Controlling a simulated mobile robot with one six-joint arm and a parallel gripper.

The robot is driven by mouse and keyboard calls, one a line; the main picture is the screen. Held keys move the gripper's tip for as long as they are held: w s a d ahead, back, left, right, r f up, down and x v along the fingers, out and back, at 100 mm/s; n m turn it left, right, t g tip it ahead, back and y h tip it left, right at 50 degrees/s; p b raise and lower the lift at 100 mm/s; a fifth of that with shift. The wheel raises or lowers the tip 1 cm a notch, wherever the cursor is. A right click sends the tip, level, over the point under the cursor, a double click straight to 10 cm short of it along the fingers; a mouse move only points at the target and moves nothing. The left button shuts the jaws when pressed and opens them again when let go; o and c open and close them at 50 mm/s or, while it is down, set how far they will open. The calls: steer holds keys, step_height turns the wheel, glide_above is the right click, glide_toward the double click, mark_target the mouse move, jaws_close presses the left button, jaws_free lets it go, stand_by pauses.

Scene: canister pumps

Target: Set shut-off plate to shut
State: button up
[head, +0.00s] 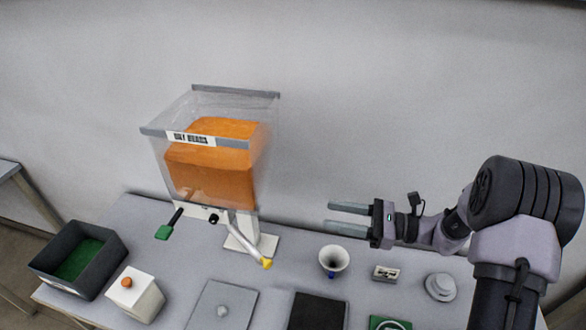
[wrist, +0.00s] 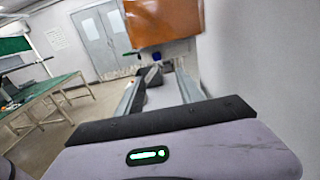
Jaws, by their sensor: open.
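A clear hopper (head: 210,160) holding orange material stands on a white stand (head: 250,245) at the back of the table. A dark rod with a green end (head: 163,232) sticks out at the lower left of the hopper; it may be the shut-off plate, but its inner part is hidden. A pale arm with a yellow tip (head: 266,263) slants down to the right below the hopper. My gripper (head: 333,213) is open and empty, right of the hopper, with its fingers pointing left. In the wrist view its fingers (wrist: 158,78) point toward the orange material (wrist: 163,22).
A white funnel-shaped cup (head: 333,260) stands below my gripper. A dark bin (head: 52,270) and a white box with an orange knob (head: 140,305) are at front left. A grey plate (head: 235,295), a black pad (head: 317,312) and a round white piece (head: 440,286) lie in front.

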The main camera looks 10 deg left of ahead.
steer(key=a+b, duration=0.1)
steer(key=a, duration=1.6)
steer(key=shift+w+a+b, duration=0.2)
steer(key=shift+w+b, duration=0.05)
steer(key=shift+b, duration=0.15)
steer(key=shift+c, duration=0.4)
jaws_close()
